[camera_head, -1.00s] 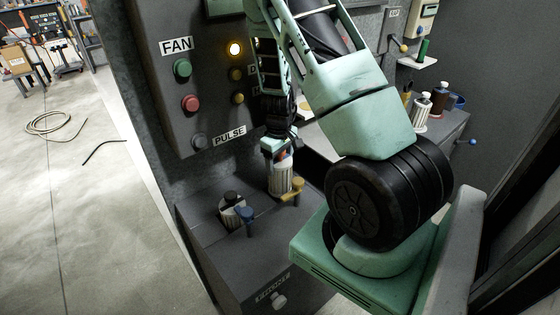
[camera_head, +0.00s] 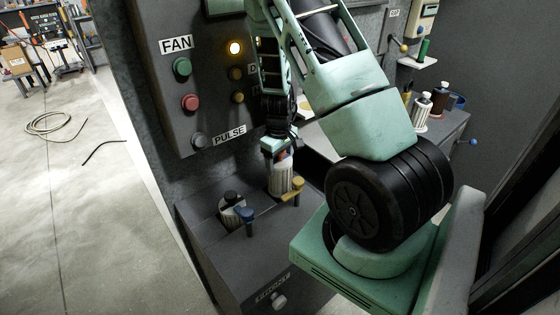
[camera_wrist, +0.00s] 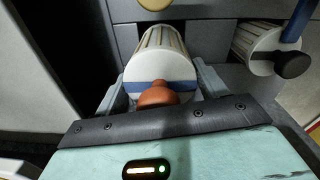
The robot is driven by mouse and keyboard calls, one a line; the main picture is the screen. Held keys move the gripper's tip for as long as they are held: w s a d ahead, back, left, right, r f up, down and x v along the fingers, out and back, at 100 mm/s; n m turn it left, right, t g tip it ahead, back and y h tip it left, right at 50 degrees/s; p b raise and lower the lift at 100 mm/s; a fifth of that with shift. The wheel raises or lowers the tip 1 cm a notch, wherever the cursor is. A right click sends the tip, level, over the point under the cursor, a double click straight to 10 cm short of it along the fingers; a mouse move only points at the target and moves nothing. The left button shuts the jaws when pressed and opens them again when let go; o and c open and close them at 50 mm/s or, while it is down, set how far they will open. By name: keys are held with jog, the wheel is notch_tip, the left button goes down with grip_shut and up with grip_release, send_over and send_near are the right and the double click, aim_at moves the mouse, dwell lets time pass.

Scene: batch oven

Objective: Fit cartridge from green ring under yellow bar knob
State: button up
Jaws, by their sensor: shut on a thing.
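My gripper (camera_head: 279,150) is shut on a cartridge (camera_head: 281,180). The cartridge has a white ribbed body, and the wrist view (camera_wrist: 160,65) shows a blue band and an orange-brown knob on its top. It stands roughly upright at the console top, close beside the yellow bar knob (camera_head: 298,184). I cannot tell whether its base is seated or just above the surface. A yellow part also shows beyond the cartridge in the wrist view (camera_wrist: 154,4). No green ring can be made out.
A second cartridge with a black knob (camera_head: 229,212) stands in the console (camera_head: 215,262), beside a blue bar knob (camera_head: 246,217). The button panel (camera_head: 210,110) rises close behind. Open floor lies at left.

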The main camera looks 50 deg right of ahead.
aim_at(280, 177)
jog(key=shift+f+b, duration=3.35)
jog(key=shift+f, duration=0.25)
dwell(3.1)
jog(key=o, duration=1.7)
jog(key=r, duration=1.7)
jog(key=shift+a+r, duration=0.2)
jog(key=shift+a, duration=0.1)
